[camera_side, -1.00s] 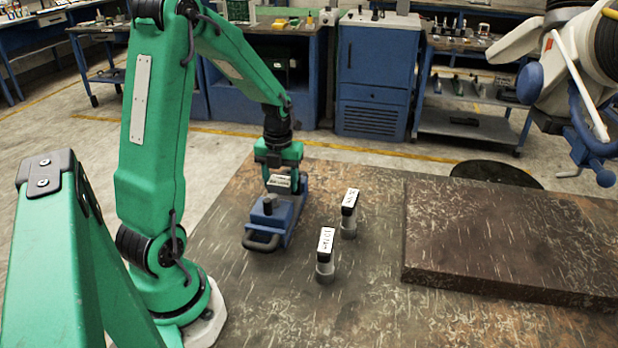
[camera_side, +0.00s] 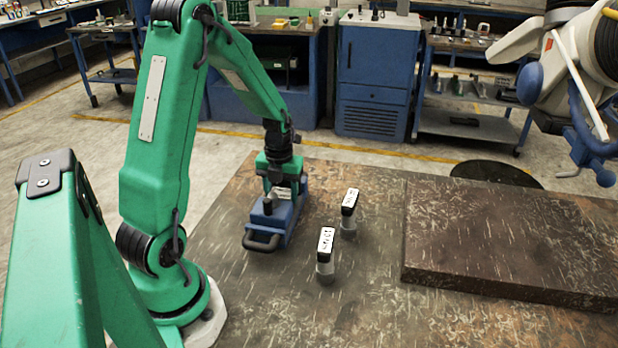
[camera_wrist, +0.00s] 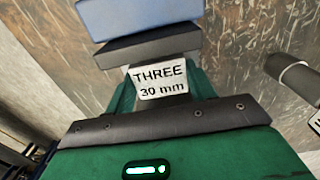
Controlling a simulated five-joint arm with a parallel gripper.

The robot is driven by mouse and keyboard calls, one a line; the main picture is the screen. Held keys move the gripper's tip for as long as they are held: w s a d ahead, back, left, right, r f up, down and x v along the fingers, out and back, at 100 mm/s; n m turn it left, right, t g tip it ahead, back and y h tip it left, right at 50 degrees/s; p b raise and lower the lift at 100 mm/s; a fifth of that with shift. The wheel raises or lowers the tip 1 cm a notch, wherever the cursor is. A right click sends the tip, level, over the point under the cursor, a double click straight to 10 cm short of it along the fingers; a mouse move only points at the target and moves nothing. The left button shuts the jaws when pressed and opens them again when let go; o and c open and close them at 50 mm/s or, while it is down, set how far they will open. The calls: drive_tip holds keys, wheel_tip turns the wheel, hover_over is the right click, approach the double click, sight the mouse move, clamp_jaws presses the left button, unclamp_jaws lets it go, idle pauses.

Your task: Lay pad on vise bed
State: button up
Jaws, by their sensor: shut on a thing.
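My gripper (camera_side: 278,184) is shut on a pad (camera_side: 282,193) and holds it low at the blue vise (camera_side: 283,222). In the wrist view the pad (camera_wrist: 161,80) has a white label reading "THREE 30 mm" and sits between my green fingers. The vise's blue part (camera_wrist: 140,17) and a dark grey block (camera_wrist: 148,47) lie just beyond the pad. The vise bed under the pad is hidden, so I cannot tell whether the pad touches it.
Two more labelled pads (camera_side: 326,241) (camera_side: 349,202) stand on short grey posts right of the vise. A raised dark slab (camera_side: 510,240) covers the table's right side. The table front (camera_side: 390,315) is clear. A black vise handle (camera_side: 262,242) points toward the camera.

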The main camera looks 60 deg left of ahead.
sight(281, 193)
drive_tip(key=o, duration=1.5)
drive_tip(key=shift+c, duration=0.2)
wheel_tip(281, 193, up, 12)
drive_tip(key=shift+d+r, duration=0.1)
drive_tip(key=shift+r, duration=0.05)
drive_tip(key=s+d+r+n+t, duration=0.2)
drive_tip(key=d+n, duration=0.4)
drive_tip(key=n, duration=0.3)
drive_tip(key=s+d+r+n+t, duration=0.1)
drive_tip(key=s+d+r+n, duration=0.3)
drive_tip(key=d+n, duration=0.3)
drive_tip(key=s+d+r+n+t, duration=0.2)
drive_tip(key=d+n, duration=0.4)
drive_tip(key=n, duration=0.5)
drive_tip(key=shift+s+d+r+t, duration=0.25)
drive_tip(key=shift+s+r, duration=0.25)
drive_tip(key=shift+s, duration=0.45)
